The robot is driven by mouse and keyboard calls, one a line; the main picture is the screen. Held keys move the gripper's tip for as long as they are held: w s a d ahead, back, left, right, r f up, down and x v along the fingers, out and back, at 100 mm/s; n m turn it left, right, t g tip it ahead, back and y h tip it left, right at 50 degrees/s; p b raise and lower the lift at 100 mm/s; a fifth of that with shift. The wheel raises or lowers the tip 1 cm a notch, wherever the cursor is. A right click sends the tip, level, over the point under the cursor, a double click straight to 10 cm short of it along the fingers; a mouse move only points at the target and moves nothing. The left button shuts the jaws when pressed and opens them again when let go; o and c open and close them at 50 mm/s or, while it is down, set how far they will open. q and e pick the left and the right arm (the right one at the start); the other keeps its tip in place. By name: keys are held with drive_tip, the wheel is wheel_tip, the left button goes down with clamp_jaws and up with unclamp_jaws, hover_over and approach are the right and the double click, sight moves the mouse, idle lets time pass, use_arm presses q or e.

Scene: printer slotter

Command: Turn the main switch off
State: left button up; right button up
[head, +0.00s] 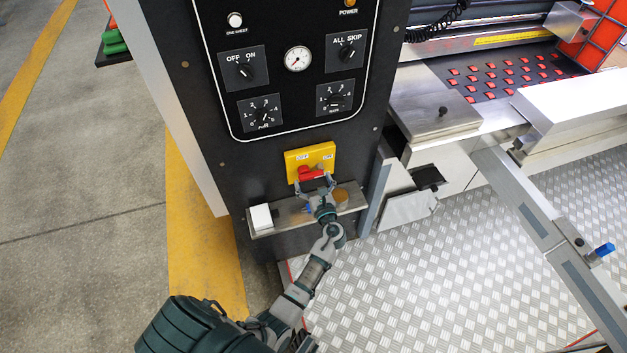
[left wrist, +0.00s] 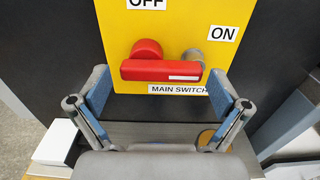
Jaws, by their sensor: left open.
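The main switch is a red handle (head: 311,174) on a yellow plate (head: 291,160), low on the black control panel. In the left wrist view the red handle (left wrist: 160,70) lies level, its arm reaching right from a round red hub, towards the side of the ON label (left wrist: 223,34). The OFF label (left wrist: 147,4) is above the hub. My left gripper (head: 315,186) is open in front of the switch. In the left wrist view its fingers (left wrist: 159,92) stand either side of the handle's lower edge; contact cannot be told. My right gripper is not in view.
A metal shelf (head: 284,221) juts out below the switch, with a white box (head: 261,217) on its left end. Knobs and a gauge (head: 297,59) sit on the panel above. A metal post (head: 376,190) stands close on the right. Patterned metal floor lies beyond.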

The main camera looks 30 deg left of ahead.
use_arm(q)
drive_tip(key=shift+a, duration=0.2)
drive_tip(key=shift+d+r, duration=0.1)
drive_tip(key=shift+d, duration=0.2)
drive_tip(key=shift+c, duration=1.2)
drive_tip(key=shift+d, duration=0.2)
drive_tip(key=c, duration=0.7)
drive_tip(key=shift+o, duration=0.2)
